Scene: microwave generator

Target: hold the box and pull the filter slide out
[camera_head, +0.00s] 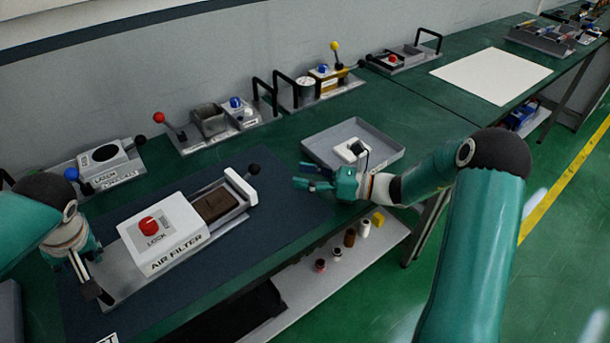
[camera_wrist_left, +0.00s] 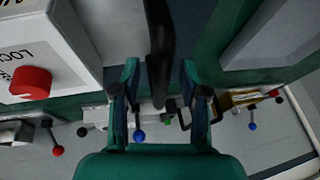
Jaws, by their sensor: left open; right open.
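The white AIR FILTER box (camera_head: 180,253) stands on a metal base plate, with a red LOCK knob (camera_head: 149,225) on top. The slide, with a brown filter (camera_head: 212,205), sticks out of its right side. My left gripper (camera_head: 84,272) is at the plate's left end. In the left wrist view its open fingers (camera_wrist_left: 160,80) stand on either side of a black bar (camera_wrist_left: 157,45); contact cannot be told.
A grey tray (camera_head: 385,160) with a white part stands behind my right gripper. Several lever and knob fixtures line the wall. A lower shelf (camera_head: 300,283) holds small bottles. The dark mat (camera_head: 285,215) is clear between the slide and my right gripper.

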